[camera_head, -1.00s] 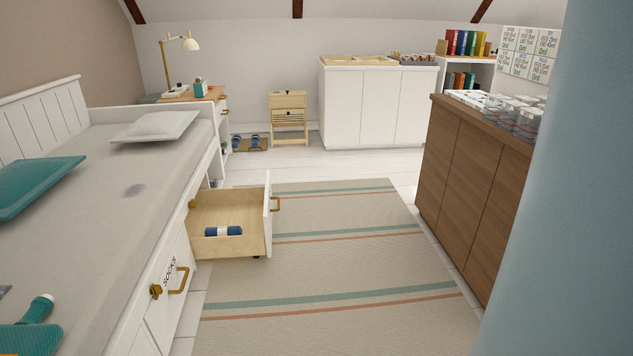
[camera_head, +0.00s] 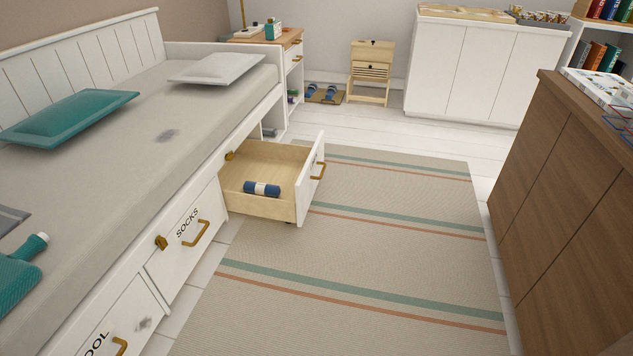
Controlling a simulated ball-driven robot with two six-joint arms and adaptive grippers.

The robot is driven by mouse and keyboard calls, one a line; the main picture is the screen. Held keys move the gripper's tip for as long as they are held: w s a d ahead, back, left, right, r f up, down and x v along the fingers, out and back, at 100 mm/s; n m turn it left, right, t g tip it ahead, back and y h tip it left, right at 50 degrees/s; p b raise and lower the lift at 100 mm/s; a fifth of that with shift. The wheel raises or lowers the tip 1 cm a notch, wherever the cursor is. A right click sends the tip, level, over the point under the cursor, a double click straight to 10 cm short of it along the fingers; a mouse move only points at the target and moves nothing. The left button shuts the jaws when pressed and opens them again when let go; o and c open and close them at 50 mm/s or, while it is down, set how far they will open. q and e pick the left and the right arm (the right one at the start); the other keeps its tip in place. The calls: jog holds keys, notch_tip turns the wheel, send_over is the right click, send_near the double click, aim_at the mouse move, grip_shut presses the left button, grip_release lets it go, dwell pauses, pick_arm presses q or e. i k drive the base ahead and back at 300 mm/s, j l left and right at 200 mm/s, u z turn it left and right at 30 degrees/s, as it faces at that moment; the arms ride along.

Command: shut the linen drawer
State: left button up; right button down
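An open drawer (camera_head: 262,208) sticks out from under the bed, over the striped rug. It has a pale wood inside, a white front (camera_head: 310,178) and a brass handle (camera_head: 318,171) facing right. A rolled blue and white cloth (camera_head: 262,188) lies in it. The label on its front cannot be read from here. Neither of my grippers is in view.
The bed (camera_head: 130,180) runs along the left. Beside the open drawer is a shut drawer marked SOCKS (camera_head: 188,238). A brown cabinet (camera_head: 565,200) stands at the right. The rug (camera_head: 390,240) between them is clear.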

aim_at(298, 169)
jog(key=u, duration=0.2)
jog(key=i+l+u, duration=0.55)
jog(key=u, duration=0.2)
jog(key=i, duration=0.1)
